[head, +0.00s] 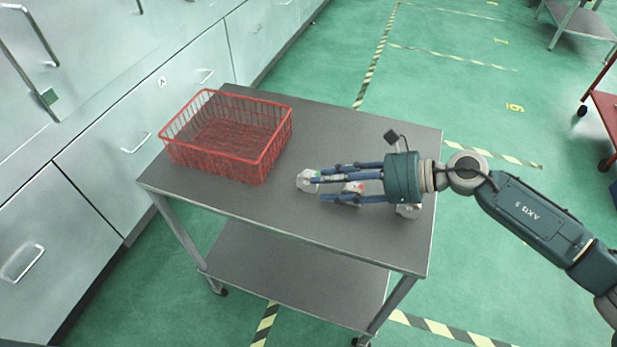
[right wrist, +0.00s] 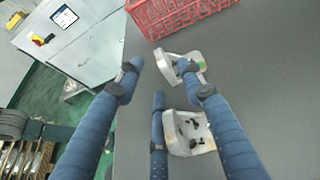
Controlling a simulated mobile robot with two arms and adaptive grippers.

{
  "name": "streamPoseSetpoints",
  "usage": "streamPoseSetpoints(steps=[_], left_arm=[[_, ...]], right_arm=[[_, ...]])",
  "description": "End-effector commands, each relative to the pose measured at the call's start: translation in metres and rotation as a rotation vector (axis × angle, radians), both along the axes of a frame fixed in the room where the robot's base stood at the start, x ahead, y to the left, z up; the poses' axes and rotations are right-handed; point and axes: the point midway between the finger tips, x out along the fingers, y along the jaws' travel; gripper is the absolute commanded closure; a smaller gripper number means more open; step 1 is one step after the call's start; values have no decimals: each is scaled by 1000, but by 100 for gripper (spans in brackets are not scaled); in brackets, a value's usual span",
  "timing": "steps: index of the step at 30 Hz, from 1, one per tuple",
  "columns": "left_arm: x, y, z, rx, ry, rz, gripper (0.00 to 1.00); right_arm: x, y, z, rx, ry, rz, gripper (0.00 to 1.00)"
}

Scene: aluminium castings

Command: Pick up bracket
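Several light metal castings lie on the grey table. One casting (head: 308,181) is at the fingertips of my right gripper (head: 324,188); another casting (head: 352,197), with a red mark, is partly hidden under its fingers. A third casting (head: 408,211) shows beneath the gripper's palm. There, one casting (right wrist: 172,60) is by the right fingertip and another casting (right wrist: 180,140) is beside the lower finger. I cannot tell which is the bracket. My left gripper is out of view.
A red wire basket (head: 262,165) stands at the left of the table (head: 330,245); it also shows in the right wrist view (right wrist: 175,30). Pale cabinets (head: 120,150) stand beyond the table's left side. The front middle of the tabletop is clear.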

Motion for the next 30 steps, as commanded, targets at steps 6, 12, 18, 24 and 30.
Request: streamPoseSetpoints(steps=[6, 12, 18, 24, 30], left_arm=[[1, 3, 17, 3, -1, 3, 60], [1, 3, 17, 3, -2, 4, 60], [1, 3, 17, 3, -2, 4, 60], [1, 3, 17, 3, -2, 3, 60], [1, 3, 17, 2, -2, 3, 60]], right_arm=[[10, 31, -5, 3, 1, 1, 61], [12, 38, -10, 1, -1, -1, 61], [11, 37, -10, 1, -1, -1, 75], [11, 37, -10, 1, -1, -1, 100], [11, 37, -9, 2, -1, -1, 100]])
